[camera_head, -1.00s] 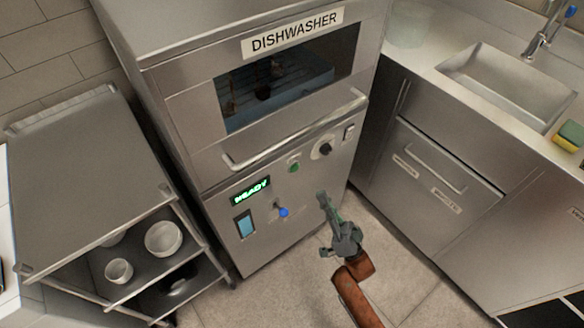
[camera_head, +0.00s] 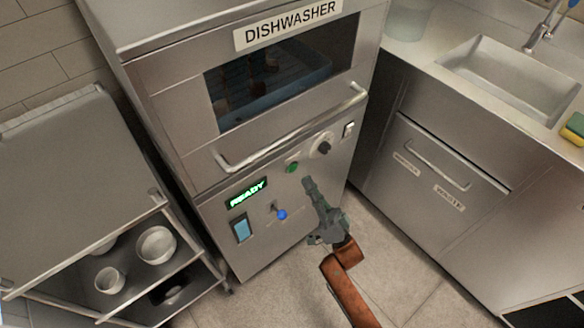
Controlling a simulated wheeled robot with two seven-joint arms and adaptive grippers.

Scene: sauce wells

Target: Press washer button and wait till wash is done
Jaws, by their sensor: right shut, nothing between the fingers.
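The steel dishwasher (camera_head: 165,105) stands in the middle, its front door (camera_head: 180,118) shut, with dim shapes behind the dark window (camera_head: 275,78). Its green display (camera_head: 246,193) reads READY. A round green button (camera_head: 292,167) sits on the panel, left of a black knob (camera_head: 323,147) and a white switch (camera_head: 348,129). A blue-tipped lever (camera_head: 281,214) and a light-blue rectangular panel (camera_head: 241,229) are lower left. My right gripper (camera_head: 308,182) is shut and empty, its tip just below and right of the green button, apparently apart from it. My left gripper is out of view.
A steel cart (camera_head: 70,180) with white bowls (camera_head: 156,245) on its lower shelf stands at left. A counter with a sink (camera_head: 515,80) and a sponge (camera_head: 574,128) is at right, above drawers (camera_head: 435,160). The door handle (camera_head: 290,130) juts out above the button.

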